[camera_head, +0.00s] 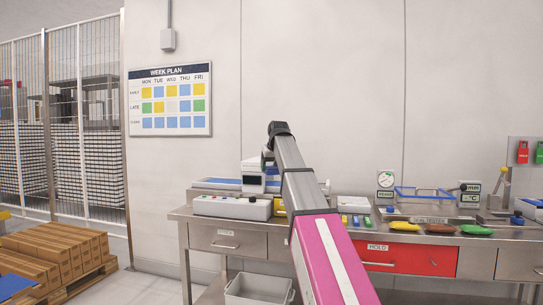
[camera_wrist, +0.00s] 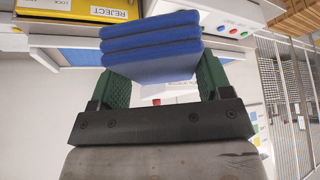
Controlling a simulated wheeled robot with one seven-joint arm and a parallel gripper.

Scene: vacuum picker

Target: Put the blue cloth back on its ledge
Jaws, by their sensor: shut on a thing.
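The blue cloth (camera_wrist: 152,52) is a folded, layered pad in the wrist view. My gripper (camera_wrist: 163,70) is shut on it, with a green finger pad at each side. The cloth is held off the surfaces seen behind it. I cannot tell for sure which surface is the cloth's ledge.
A yellow REJECT label (camera_wrist: 112,13) and a white panel with coloured buttons (camera_wrist: 232,26) lie close beyond the cloth. A grey bin (camera_head: 258,288) stands below.

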